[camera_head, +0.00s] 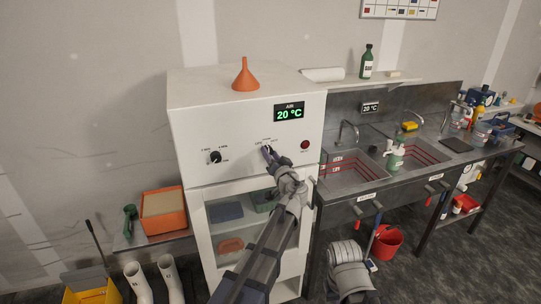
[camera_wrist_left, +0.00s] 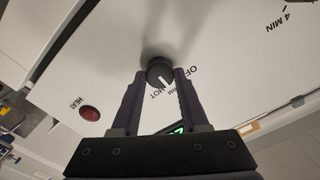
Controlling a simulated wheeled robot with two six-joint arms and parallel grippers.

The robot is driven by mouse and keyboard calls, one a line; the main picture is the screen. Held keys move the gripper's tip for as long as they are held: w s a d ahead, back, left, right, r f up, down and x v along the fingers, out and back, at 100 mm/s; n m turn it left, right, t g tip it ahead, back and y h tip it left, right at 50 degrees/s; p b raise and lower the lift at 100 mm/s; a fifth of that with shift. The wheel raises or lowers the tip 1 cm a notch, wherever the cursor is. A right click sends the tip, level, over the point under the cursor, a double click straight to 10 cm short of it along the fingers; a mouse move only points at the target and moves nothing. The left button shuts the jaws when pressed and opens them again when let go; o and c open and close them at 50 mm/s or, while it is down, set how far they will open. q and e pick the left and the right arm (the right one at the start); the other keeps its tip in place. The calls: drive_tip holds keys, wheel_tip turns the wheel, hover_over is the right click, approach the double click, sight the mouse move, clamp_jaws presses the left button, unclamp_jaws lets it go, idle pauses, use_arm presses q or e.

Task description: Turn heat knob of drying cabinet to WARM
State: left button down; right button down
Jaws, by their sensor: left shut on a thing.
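The drying cabinet (camera_head: 188,120) is a tall white box with a green "20 °C" display (camera_head: 289,112). Its heat knob (camera_wrist_left: 159,71) is black and round with a white pointer line. My left gripper (camera_head: 267,150) is at this knob and hides most of it in the head view. In the left wrist view the fingers of my left gripper (camera_wrist_left: 160,82) are shut on the knob, one on each side. The pointer points down and slightly right, near the "HOT" and partly covered "WARM" labels; I cannot tell exactly which. "OFF" is to the right.
A timer knob (camera_head: 215,157) is left on the panel and a red HEAT lamp (camera_head: 304,145) right. An orange funnel (camera_head: 245,76) stands on the cabinet. Sinks (camera_head: 350,172) stand to the right, a red bucket (camera_head: 386,243) below. Boots (camera_head: 140,280) stand left.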

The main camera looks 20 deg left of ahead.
idle(0.5)
use_arm(q)
drive_tip(key=shift+c, duration=2.1)
unclamp_jaws()
drive_tip(key=v, duration=0.7)
drive_tip(key=shift+s+d, duration=0.25)
drive_tip(key=shift+s, duration=0.1)
drive_tip(key=s+d+f+g+h, duration=0.1)
drive_tip(key=s+f+g+h, duration=0.2)
drive_tip(key=s+f+g, duration=0.9)
drive_tip(key=s+d+f+m+g+h, duration=0.1)
drive_tip(key=s+d+f+m+h, duration=0.1)
drive_tip(key=s+d+f, duration=0.3)
drive_tip(key=s+d+f+m+g+h+b, duration=0.1)
drive_tip(key=s+d+f, duration=0.5)
drive_tip(key=s, duration=0.6)
drive_tip(key=m+g+h, duration=0.1)
drive_tip(key=h, duration=0.1)
drive_tip(key=shift+s+h, duration=0.3)
drive_tip(key=shift+h, duration=0.1)
